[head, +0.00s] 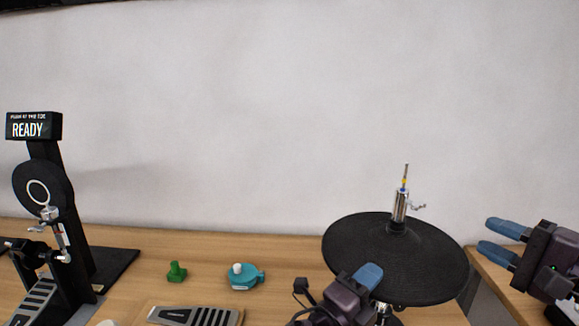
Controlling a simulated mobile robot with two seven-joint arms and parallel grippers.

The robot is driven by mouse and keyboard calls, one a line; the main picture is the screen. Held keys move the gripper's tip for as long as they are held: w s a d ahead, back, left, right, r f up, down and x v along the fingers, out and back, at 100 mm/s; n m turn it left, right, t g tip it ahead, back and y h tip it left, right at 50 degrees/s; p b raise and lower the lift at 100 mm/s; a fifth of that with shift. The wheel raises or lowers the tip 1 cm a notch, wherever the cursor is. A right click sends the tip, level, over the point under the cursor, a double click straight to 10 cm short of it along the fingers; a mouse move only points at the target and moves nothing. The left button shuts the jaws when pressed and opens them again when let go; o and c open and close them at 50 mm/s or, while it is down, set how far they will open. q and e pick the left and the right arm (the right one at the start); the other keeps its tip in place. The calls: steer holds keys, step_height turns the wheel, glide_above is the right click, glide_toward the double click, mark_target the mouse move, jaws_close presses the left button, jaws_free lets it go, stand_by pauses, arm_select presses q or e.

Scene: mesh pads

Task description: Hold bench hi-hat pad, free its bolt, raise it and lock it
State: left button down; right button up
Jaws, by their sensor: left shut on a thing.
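The hi-hat pad (425,250) is a round black disc on a stand at the right of the bench. A silver clutch (399,206) rises from its centre, with a small bolt (418,206) sticking out to the right. A thin rod (405,174) with blue and yellow marks stands above the clutch. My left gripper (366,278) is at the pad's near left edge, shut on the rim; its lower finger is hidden. My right gripper (500,241) is right of the pad, clear of it, its two blue fingers apart and empty, pointing left.
A black kick pad tower (45,185) with a READY sign (34,126) stands at the left. A green piece (177,272), a teal round piece (245,277) and a pedal plate (197,316) lie on the wooden bench (210,258). A gap separates the benches right of the pad.

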mark_target(423, 208)
steer(key=shift+w+a+r, duration=0.15)
steer(key=shift+a+r, duration=0.05)
steer(key=shift+r, duration=0.25)
steer(key=w+a+r+m+t, duration=0.2)
steer(key=w+r+m+t, duration=0.25)
steer(key=m, duration=0.35)
steer(key=f+m+g, duration=0.1)
steer(key=f+m, duration=0.1)
steer(key=m, duration=0.1)
steer(key=w+a+f+m+g, duration=0.1)
steer(key=f+m+g, duration=0.1)
steer(key=m, duration=0.2)
steer(key=f+m+g, duration=0.1)
steer(key=m, duration=0.2)
steer(key=shift+w+a+f+m+g, duration=0.15)
steer(key=shift+a+f+m+g, duration=0.1)
steer(key=shift+f+m+g, duration=0.15)
